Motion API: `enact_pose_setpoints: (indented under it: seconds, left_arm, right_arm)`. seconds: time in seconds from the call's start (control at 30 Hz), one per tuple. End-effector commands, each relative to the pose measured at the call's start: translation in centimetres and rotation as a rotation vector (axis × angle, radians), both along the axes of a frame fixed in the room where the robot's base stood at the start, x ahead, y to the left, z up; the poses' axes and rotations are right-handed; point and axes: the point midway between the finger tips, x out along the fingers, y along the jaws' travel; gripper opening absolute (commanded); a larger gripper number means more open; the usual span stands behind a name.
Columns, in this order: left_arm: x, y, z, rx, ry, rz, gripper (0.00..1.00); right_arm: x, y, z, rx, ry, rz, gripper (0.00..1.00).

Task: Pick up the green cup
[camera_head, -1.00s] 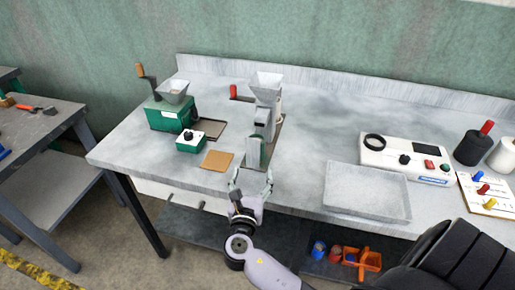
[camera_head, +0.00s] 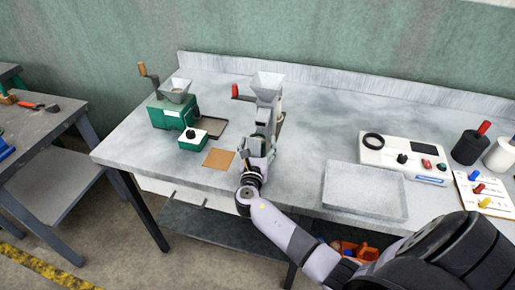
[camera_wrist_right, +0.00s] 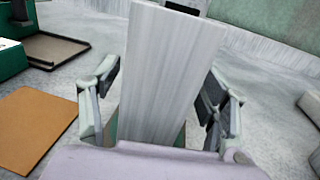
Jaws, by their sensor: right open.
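My right gripper (camera_head: 257,146) is open at the front of a grey mill (camera_head: 267,95) with a hopper and red crank handle. In the right wrist view the gripper's two fingers (camera_wrist_right: 160,92) stand either side of the mill's pale grey upright body (camera_wrist_right: 168,60), with gaps visible. Small patches of green (camera_wrist_right: 112,130) show low behind the gripper, between the fingers. I cannot tell whether they are the green cup or the mill's base. No cup shows clearly in the head view, where my gripper covers the mill's lower front. My left gripper is not in view.
A green mill (camera_head: 170,113), a green box with a knob (camera_head: 194,140), a dark tray (camera_head: 212,128) and a brown mat (camera_head: 218,159) lie to the left. A grey tray (camera_head: 365,190) and a white device (camera_head: 404,158) stand right. Bare table lies between mill and tray.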

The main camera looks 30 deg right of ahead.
Motion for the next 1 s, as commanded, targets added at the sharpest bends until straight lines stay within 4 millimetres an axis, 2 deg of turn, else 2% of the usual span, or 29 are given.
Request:
enact_pose_setpoints:
  seconds: [0.17, 1.0]
  left_arm:
    - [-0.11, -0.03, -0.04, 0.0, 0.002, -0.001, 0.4]
    - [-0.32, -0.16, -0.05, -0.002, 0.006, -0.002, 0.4]
  right_arm:
    - [0.0, 0.0, -0.02, 0.0, 0.0, 0.0, 0.69]
    - [-0.02, 0.03, 0.0, 0.0, 0.0, 0.0, 0.14]
